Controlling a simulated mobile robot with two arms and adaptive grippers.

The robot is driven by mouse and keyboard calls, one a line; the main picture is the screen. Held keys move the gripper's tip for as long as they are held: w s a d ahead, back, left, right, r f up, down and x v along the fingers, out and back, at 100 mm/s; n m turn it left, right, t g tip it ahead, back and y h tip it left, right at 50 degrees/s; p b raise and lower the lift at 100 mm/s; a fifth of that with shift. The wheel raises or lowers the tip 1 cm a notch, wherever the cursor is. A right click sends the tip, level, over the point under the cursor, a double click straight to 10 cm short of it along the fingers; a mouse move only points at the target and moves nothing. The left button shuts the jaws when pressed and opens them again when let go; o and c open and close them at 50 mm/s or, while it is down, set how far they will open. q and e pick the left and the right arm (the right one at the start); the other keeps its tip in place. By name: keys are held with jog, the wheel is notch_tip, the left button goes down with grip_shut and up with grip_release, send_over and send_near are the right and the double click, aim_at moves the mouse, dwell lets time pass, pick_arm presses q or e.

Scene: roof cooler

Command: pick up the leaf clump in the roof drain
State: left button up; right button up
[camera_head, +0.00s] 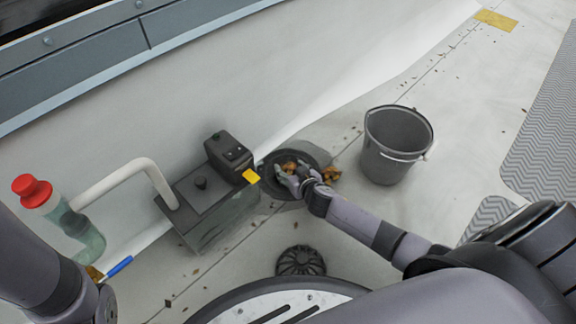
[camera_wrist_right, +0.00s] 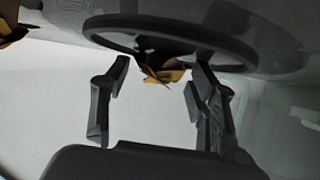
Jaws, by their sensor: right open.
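The roof drain (camera_head: 268,186) is a dark round bowl in the pale roof, left of the bucket in the head view. A brown-orange leaf clump (camera_head: 289,166) lies in it, partly hidden by my right gripper (camera_head: 288,180). In the right wrist view, the drain's dark rim (camera_wrist_right: 180,30) crosses the top, and the leaf clump (camera_wrist_right: 165,75) shows beyond the open fingers of my right gripper (camera_wrist_right: 157,78), roughly between them. No contact can be made out. My left arm comes in at the left; its gripper is out of view.
A second leaf clump (camera_head: 331,174) lies just right of the drain. A grey bucket (camera_head: 395,148) stands farther right. A grey tank with a dark pump (camera_head: 230,156) stands left. A dark domed strainer (camera_head: 301,261) lies nearer me. A red-capped bottle (camera_head: 75,225) and brush (camera_head: 118,267) are far left.

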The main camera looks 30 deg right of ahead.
jog(key=shift+r, duration=0.1)
jog(key=shift+s, duration=0.1)
jog(key=c, duration=0.9)
